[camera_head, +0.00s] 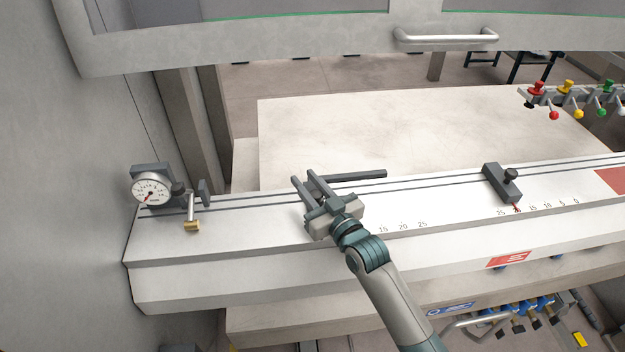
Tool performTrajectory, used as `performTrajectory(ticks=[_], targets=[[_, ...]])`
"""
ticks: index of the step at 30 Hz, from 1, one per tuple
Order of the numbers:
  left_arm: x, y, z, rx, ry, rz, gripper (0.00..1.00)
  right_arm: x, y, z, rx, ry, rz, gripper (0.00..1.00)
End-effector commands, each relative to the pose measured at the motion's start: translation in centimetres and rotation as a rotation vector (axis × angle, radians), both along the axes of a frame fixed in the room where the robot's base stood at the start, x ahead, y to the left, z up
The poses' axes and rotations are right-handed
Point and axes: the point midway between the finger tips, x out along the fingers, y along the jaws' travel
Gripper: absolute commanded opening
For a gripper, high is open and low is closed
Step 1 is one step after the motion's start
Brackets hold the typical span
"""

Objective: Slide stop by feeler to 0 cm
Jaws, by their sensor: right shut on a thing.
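A dial gauge (151,190) with a white face stands at the left end of the white rail (260,236). Beside it is a small feeler arm with a brass tip (192,225). My right gripper (307,182) is over the rail, right of the gauge, and is shut on the dark stop by the feeler. The stop's long dark bar (358,176) reaches right from the gripper; the gripper hides most of its body. Scale numbers 15, 20 and 25 (403,227) show right of the gripper; lower numbers and the stop's exact reading are hidden. My left gripper is not in view.
A second dark stop with a knob (502,183) sits far right on the rail by its own scale, near a red pointer. Coloured knobs (567,98) stand at the upper right. A grey wall (60,220) closes the left. The rail between gauge and gripper is clear.

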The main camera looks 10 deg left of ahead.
Motion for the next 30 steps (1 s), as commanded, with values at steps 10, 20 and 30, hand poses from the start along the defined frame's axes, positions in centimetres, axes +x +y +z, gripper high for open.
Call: performTrajectory(ticks=[10,20,30], targets=[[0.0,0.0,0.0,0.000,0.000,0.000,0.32,-0.1,0.2,-0.1,0.002,0.003,0.004,0.44],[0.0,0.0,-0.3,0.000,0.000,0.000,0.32,-0.7,-0.4,-0.2,0.002,0.004,0.002,0.44],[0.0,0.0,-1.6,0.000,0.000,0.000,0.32,-4.2,-3.3,-0.4,0.000,0.003,0.004,0.44]])
